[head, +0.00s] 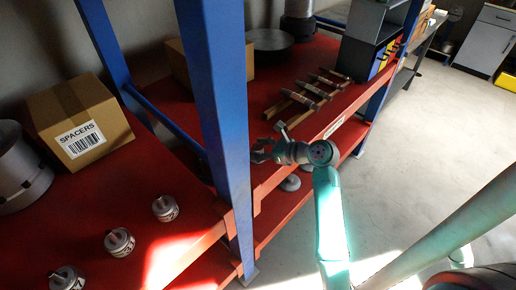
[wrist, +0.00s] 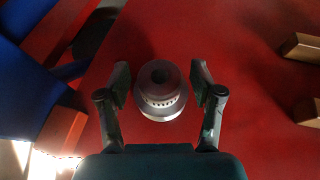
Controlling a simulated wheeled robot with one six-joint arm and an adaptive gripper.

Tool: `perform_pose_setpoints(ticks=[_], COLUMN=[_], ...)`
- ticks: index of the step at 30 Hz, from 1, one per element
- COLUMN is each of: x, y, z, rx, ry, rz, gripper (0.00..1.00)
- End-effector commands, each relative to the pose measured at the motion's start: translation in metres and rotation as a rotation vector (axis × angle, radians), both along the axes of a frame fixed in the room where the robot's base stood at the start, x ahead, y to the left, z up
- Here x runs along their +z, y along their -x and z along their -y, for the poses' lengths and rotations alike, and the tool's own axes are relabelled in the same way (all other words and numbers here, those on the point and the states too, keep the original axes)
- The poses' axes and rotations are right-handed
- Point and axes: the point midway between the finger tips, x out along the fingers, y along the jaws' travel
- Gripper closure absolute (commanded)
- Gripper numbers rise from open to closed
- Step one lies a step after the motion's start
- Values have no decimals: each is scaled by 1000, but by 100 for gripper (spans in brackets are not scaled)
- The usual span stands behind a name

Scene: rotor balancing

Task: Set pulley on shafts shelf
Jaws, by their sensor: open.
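A grey metal pulley (wrist: 162,90), round with a dark centre bore and a wider lower flange, shows upright on the red shelf (wrist: 240,110) in the wrist view. My gripper (wrist: 160,82) is open, with one finger on each side of the pulley and small gaps between. In the head view my gripper (head: 258,152) is at the front edge of the red shelf, just right of the blue post. I cannot make out the pulley there. Several shafts (head: 312,90) lie on wooden cradles on that shelf, behind my gripper.
A blue post (head: 222,120) stands close left of my gripper. Wooden cradle ends (wrist: 302,47) show at the right in the wrist view. The left shelf holds a SPACERS box (head: 78,122) and several small labelled cylinders (head: 119,242). Grey discs (head: 290,183) sit on the lower shelf.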

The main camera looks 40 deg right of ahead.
Motion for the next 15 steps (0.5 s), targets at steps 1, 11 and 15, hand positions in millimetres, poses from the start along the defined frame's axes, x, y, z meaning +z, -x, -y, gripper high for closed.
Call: perform_pose_setpoints(ticks=[1,11,15], x=[0,15,26], y=[0,29,56], z=[0,10,18], rx=[0,-5,-5], ry=[0,2,1], rz=[0,1,0], gripper=[34,34,34])
